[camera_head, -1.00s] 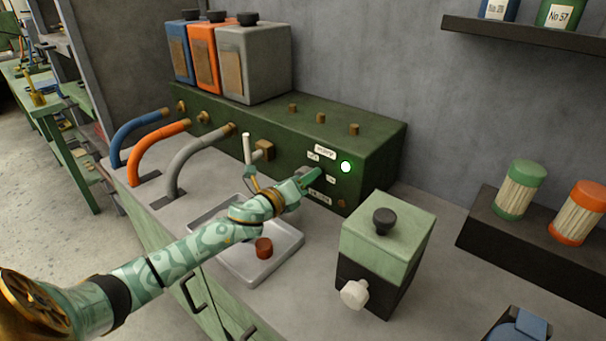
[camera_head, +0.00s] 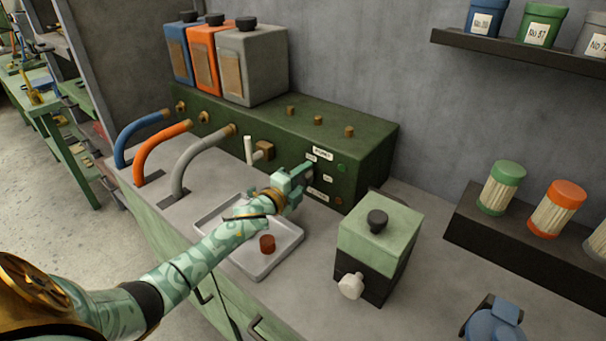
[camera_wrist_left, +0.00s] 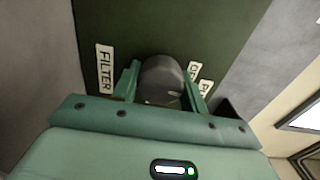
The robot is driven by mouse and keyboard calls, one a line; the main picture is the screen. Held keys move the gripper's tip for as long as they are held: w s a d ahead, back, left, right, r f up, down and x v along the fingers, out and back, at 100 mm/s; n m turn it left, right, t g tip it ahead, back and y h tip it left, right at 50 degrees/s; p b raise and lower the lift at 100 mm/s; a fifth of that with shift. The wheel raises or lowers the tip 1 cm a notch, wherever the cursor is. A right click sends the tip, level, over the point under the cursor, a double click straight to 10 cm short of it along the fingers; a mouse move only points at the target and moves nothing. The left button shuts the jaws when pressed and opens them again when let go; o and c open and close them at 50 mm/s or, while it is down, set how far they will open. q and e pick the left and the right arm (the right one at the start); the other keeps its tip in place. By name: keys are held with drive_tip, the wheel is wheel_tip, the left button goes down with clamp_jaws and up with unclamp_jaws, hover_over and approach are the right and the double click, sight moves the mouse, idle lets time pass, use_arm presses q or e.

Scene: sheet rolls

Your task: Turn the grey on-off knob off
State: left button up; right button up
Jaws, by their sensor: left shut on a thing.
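The grey knob (camera_wrist_left: 162,78) sits on the front face of the dark green control box (camera_head: 290,135). In the wrist view it is between the two fingers of my left gripper (camera_wrist_left: 160,85), which is shut on it. In the head view my left gripper (camera_head: 307,182) is at the box front and hides most of the knob. The small round lamp (camera_head: 341,168) beside it is dark green and unlit. A FILTER label (camera_wrist_left: 105,70) lies left of the knob in the wrist view; labels at its right are partly hidden. My right gripper is out of view.
A grey tray (camera_head: 285,252) with a red-brown cap (camera_head: 267,244) lies under my arm. A green and black box (camera_head: 385,240) with a white tap stands to the right. Blue, orange and grey hoses (camera_head: 185,165) curve at the left. Bare bench lies between the box and the rack (camera_head: 500,255).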

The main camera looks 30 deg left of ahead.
use_arm(q)
drive_tip(key=shift+a+n, duration=0.1)
drive_tip(key=shift+n, duration=0.5)
drive_tip(key=shift+p, duration=0.35)
drive_tip(key=o, duration=1)
drive_tip(key=shift+s, duration=0.1)
drive_tip(key=shift+s, duration=0.35)
drive_tip(key=s+p, duration=0.1)
drive_tip(key=s, duration=0.4)
drive_tip(key=s+a+p, duration=0.1)
drive_tip(key=s, duration=0.4)
drive_tip(key=s+p, duration=0.1)
drive_tip(key=s, duration=0.4)
drive_tip(key=shift+s+a+p, duration=0.15)
drive_tip(key=shift+s+p, duration=0.05)
drive_tip(key=shift+p, duration=0.1)
